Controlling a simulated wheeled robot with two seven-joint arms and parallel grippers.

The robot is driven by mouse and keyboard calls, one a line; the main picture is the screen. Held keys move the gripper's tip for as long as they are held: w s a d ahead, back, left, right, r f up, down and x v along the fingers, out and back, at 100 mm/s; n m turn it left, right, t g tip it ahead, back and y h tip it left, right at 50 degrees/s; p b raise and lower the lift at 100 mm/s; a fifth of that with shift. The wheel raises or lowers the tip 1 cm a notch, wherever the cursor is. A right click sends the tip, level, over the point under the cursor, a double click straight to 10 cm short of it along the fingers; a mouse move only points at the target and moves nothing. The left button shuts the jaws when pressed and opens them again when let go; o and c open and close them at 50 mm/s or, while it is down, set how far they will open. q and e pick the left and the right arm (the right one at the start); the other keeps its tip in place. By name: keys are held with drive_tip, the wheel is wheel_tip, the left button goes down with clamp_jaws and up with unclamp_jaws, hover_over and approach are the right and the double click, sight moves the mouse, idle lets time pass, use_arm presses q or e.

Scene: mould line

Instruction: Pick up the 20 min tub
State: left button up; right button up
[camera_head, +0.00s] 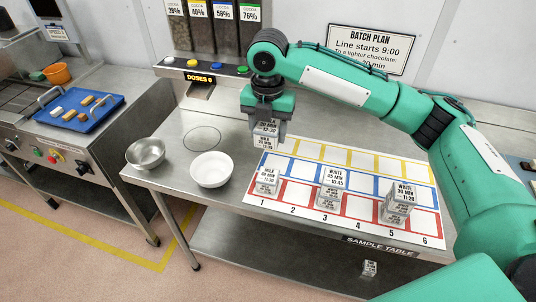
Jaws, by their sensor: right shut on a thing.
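My right gripper (267,138) comes in from the right and points down near the back left corner of the mat. It is shut on a small labelled tub (266,143), which shows between its fingers. The label is partly covered and too small to read surely, so I cannot confirm that it says 20 min. Other labelled tubs stand on the mat: one in column 1 (267,181), one in column 3 (333,186) and one in column 5 (399,205). My left gripper is out of view.
The numbered sample mat (300,195) has several empty yellow, blue and red squares. A white bowl (211,170) and a metal bowl (146,153) stand to its left. A small tub (370,268) is below the table. A blue tray (80,112) is at the left.

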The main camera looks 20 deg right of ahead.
sight(268, 125)
wheel_tip(268, 125, up, 8)
drive_tip(key=shift+f, duration=0.25)
wheel_tip(268, 125, up, 7)
drive_tip(key=p, duration=0.8)
